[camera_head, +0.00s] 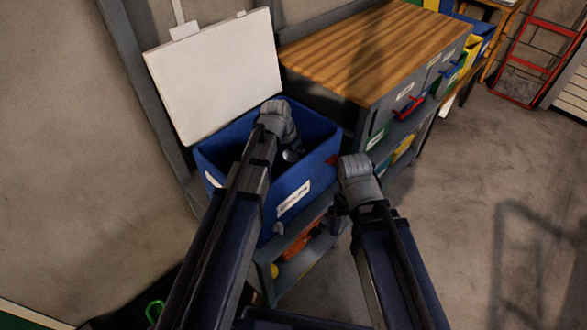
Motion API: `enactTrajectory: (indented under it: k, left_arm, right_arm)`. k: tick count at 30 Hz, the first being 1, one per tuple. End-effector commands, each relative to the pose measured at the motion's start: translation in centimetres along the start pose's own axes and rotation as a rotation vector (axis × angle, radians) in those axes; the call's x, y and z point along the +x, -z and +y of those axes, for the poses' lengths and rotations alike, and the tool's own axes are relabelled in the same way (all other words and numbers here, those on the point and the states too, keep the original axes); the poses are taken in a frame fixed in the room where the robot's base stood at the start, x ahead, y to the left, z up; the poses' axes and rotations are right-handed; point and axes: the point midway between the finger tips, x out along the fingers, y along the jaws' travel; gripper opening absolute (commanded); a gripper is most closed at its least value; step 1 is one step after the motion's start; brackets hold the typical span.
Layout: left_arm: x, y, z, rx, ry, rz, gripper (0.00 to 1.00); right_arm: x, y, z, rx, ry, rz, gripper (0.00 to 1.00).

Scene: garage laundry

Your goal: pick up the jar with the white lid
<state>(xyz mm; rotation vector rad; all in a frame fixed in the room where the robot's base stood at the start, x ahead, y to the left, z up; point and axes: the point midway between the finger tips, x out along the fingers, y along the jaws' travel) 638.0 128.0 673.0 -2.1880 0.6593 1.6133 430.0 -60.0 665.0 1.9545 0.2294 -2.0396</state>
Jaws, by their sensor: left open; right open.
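I cannot make out a jar with a white lid. My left arm reaches over the blue bin (311,189), and my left gripper (291,154) points down into it, open. A small pale shape shows at its tip, too small to tell whether it is a fingertip or an object. The bin's inside is dark and partly hidden by my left arm. My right gripper (343,208) is open, outside the bin to its right, with its fingers mostly hidden behind my wrist. I see nothing held in it.
The bin stands on a grey shelf unit with a white panel (215,75) upright behind it. A wood-topped cabinet (375,45) with coloured drawers stands to the right. Orange items (300,243) lie on the lower shelf. The concrete floor (470,200) at right is clear.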

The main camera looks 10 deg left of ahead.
Motion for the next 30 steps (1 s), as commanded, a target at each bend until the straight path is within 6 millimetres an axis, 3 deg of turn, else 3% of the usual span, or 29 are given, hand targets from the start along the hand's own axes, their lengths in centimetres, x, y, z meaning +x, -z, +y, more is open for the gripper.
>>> enactTrajectory:
  k: [1,5,14,30]
  left_arm:
    - [1.4,-0.3,-0.1,0.0,0.0,0.0,1.0]
    - [2.7,-0.2,-0.1,0.0,0.0,0.0,1.0]
    - [2.7,-0.1,-0.1,0.0,0.0,0.0,1.0]
    - [2.7,-0.1,-0.1,0.0,0.0,0.0,0.4]
  right_arm:
    - [1.4,0.1,-0.1,0.0,0.0,0.0,1.0]
    - [2.6,0.2,-0.2,0.0,0.0,0.0,1.0]
    - [2.6,0.2,-0.2,0.0,0.0,0.0,1.0]
    - [2.6,0.2,-0.2,0.0,0.0,0.0,1.0]
